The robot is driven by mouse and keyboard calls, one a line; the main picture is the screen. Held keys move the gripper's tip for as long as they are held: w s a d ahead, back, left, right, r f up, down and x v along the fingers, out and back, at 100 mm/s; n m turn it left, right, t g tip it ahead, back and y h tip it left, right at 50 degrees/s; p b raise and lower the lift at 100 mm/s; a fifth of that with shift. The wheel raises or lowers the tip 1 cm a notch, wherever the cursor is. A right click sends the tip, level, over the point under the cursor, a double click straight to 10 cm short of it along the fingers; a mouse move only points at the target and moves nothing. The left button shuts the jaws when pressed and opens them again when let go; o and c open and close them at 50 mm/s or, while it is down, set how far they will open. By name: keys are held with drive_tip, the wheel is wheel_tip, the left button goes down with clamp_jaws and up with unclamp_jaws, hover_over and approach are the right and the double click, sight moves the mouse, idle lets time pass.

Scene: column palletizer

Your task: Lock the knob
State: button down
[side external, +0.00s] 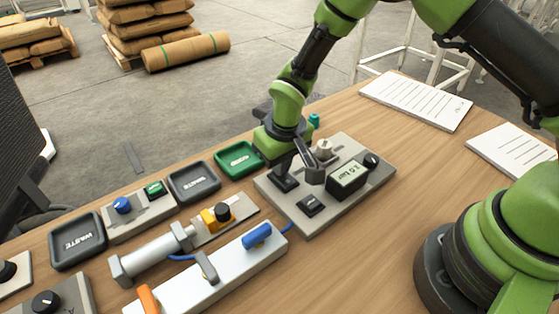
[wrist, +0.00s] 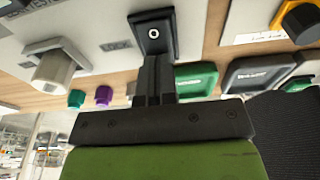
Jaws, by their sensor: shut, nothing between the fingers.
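A grey panel (side external: 345,195) on the table carries an off-white knob (side external: 323,148), a black knob (side external: 371,160) and a display (side external: 348,180). The off-white knob also shows in the wrist view (wrist: 50,68), at left. A small label (wrist: 115,46) that seems to read LOCK lies between it and a black square fitting (wrist: 153,32) with a pale round mark. My gripper (wrist: 157,62) is shut and empty, its fingertips over or at the black fitting; contact cannot be told. In the side view my gripper (side external: 284,172) is above the panel's left part.
Green tray (side external: 239,160) and dark trays (side external: 193,182) stand left of the panel. A cylinder device with an orange-and-black knob (side external: 222,212) and a white base with a blue handle (side external: 257,235) stand in front. Paper sheets (side external: 416,100) lie behind right.

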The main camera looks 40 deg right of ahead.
sight(291, 185)
drive_tip(key=shift+w+f, duration=0.1)
drive_tip(key=shift+f, duration=0.15)
drive_tip(key=shift+s, duration=0.2)
drive_tip(key=shift+s+r, duration=0.25)
drive_tip(key=shift+s, duration=0.35)
wheel_tip(291, 185, up, 14)
drive_tip(key=s, duration=0.2)
idle(0.5)
drive_tip(key=shift+s, duration=0.1)
